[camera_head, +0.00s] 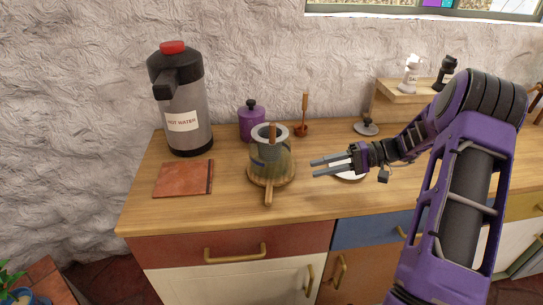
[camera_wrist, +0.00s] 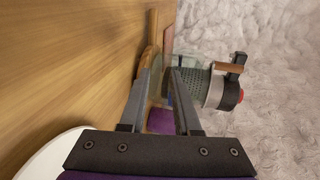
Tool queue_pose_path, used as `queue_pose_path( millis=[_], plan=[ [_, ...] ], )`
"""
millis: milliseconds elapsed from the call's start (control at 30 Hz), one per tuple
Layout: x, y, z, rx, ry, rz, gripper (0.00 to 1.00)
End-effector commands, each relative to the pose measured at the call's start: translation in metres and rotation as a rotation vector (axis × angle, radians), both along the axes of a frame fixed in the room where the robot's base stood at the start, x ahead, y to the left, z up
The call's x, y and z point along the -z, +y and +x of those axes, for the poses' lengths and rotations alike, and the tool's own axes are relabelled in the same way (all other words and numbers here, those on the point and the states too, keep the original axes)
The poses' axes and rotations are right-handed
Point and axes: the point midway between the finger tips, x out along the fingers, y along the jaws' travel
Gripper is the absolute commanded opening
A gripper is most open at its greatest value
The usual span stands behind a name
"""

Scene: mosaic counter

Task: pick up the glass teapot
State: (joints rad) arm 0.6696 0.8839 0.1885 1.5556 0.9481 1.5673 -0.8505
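The glass teapot (camera_head: 268,153) stands upright on a round wooden board with a handle (camera_head: 268,192). It has clear greenish glass, a grey upper part and a brown wooden handle. My gripper (camera_head: 313,169) is just to its right, fingers pointing left at it, apart from it and empty. In the wrist view, which is turned sideways, my gripper (camera_wrist: 165,72) is open. The teapot (camera_wrist: 192,82), with a perforated insert visible, lies ahead of the fingertips, partly behind the right finger.
A hot water dispenser (camera_head: 183,100) stands behind left, with a purple canister (camera_head: 252,125) behind the teapot. A terracotta tile (camera_head: 183,179) lies left. A white plate (camera_head: 347,172) lies under my gripper. A small brown pot (camera_head: 301,130) stands behind. The front counter is clear.

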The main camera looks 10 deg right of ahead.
Motion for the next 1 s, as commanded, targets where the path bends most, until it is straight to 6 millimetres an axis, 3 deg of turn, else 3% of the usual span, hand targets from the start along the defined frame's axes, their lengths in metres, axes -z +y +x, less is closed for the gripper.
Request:
queue_pose_path(
  millis=[367,600,867,1000],
  plan=[
    [0.007,0.028,0.001,-0.001,0.0,0.0,0.31],
    [0.015,0.063,0.002,-0.001,0.0,-0.001,0.31],
    [0.016,0.068,0.003,0.001,0.0,-0.001,0.31],
    [0.016,0.068,0.003,0.001,0.0,-0.001,0.09]
  ],
)
